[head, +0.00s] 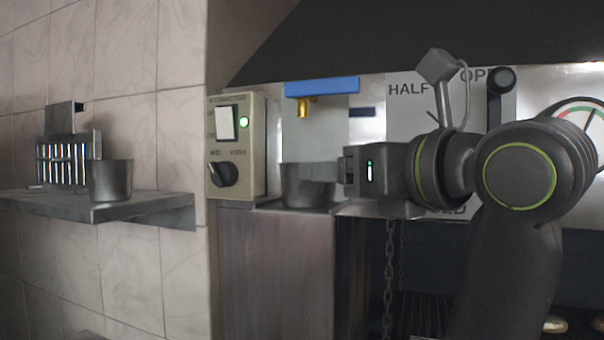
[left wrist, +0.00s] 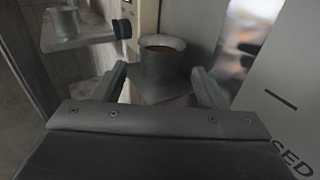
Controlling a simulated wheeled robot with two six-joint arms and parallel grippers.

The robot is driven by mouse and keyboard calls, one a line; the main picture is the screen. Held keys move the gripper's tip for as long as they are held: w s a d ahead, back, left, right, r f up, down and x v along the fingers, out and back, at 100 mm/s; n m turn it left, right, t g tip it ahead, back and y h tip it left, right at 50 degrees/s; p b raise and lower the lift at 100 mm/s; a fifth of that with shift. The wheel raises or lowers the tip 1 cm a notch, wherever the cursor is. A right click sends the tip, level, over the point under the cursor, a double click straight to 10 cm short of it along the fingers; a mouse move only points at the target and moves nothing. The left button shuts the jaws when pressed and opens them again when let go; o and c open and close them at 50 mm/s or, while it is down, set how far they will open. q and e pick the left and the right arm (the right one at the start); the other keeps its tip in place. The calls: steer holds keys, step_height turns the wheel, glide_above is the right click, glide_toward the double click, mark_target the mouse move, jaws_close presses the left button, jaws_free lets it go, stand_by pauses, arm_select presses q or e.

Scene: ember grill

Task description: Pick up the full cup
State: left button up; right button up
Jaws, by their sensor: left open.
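The full cup (head: 296,187) is a dark grey metal cup standing upright on a small ledge under a brass spout. In the left wrist view the cup (left wrist: 160,72) shows brown liquid inside near the rim. My left gripper (head: 322,172) is level with the cup and reaches it from the right in the head view. In the left wrist view its fingers are apart, one on each side of the cup, and I see gaps between them and the cup wall. My right gripper is not in view.
Another grey cup (head: 110,181) stands on a wall shelf (head: 135,207) at the left, beside a slotted rack (head: 66,160). A switch box (head: 237,145) with a knob sits just left of the full cup. A blue-topped spout (head: 304,104) hangs above it. Chains (head: 389,275) hang below.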

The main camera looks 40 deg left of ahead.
mark_target(309, 204)
arm_select(q)
steer(key=shift+p+x, duration=0.3)
steer(key=shift+x, duration=0.85)
steer(key=shift+w+a+r+p, duration=0.25)
steer(key=shift+a+p, duration=0.2)
steer(key=shift+p, duration=0.2)
steer(key=p+x, duration=0.2)
steer(key=x, duration=0.2)
steer(key=shift+a, duration=0.15)
steer(key=shift+d, duration=0.2)
steer(key=shift+c, duration=0.7)
steer(key=c, duration=0.6)
steer(key=shift+r, duration=0.1)
